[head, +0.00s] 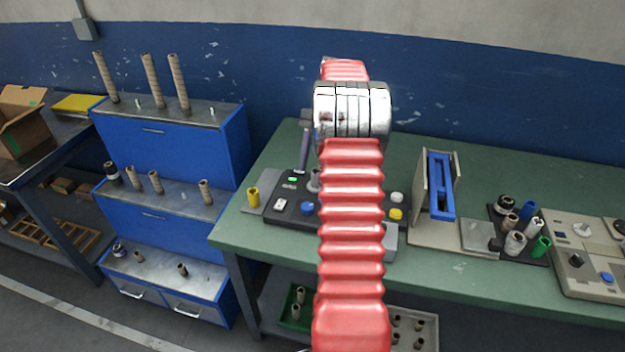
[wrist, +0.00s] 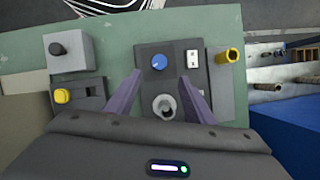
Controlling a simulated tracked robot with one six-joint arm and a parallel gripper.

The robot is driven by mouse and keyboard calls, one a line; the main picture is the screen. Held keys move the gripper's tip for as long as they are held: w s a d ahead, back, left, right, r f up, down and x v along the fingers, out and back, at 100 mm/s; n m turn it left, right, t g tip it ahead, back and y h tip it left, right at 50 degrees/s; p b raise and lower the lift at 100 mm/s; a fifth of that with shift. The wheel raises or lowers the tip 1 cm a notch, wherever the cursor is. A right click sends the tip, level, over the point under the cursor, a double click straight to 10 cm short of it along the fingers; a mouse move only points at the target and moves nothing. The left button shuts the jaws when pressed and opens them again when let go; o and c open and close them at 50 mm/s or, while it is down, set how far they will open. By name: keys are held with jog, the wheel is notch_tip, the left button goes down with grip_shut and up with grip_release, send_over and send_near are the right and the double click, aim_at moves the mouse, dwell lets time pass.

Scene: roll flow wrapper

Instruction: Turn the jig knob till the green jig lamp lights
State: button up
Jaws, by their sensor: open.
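A blue knob (wrist: 159,61) with a white pointer mark sits on a dark control block (wrist: 147,80). The knob also shows in the head view (head: 307,208). A black knob (wrist: 58,48) stands on a grey box (wrist: 75,61) to the left. No readable label shows which is the jig knob. My gripper (wrist: 161,76) is open and empty, its purple fingers apart above the dark block, with a grey round post (wrist: 164,107) between them. In the head view a small green light (head: 293,180) glows behind the blue knob; I cannot tell whether it is the jig lamp.
A white rocker switch (wrist: 193,58) and a yellow cylinder (wrist: 229,56) stand beside the blue knob. A yellow button (wrist: 62,96) is on the other side. A blue-framed stand (head: 440,185) is right on the green bench (head: 480,275). My red arm hides the middle.

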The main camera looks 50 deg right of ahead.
jog(key=shift+v, duration=1.2)
jog(key=shift+w, duration=0.1)
notch_tip(320, 180, down, 4)
jog(key=s+a+n+h, duration=0.1)
jog(key=n, duration=0.1)
jog(key=s+a+r+n+t+h, duration=0.1)
jog(key=s+a+r+n, duration=0.3)
jog(key=a, duration=1)
jog(key=s+a+r+n+t+h, duration=0.1)
jog(key=s+a+r+n+t, duration=0.2)
jog(key=a, duration=1.1)
jog(key=s+a+r+n+t+h, duration=0.1)
jog(key=s+a+r+n, duration=0.4)
jog(key=a, duration=0.9)
jog(key=shift+s+r+n+t, duration=0.35)
jog(key=shift+s+n+t, duration=0.45)
jog(key=shift+s, duration=0.35)
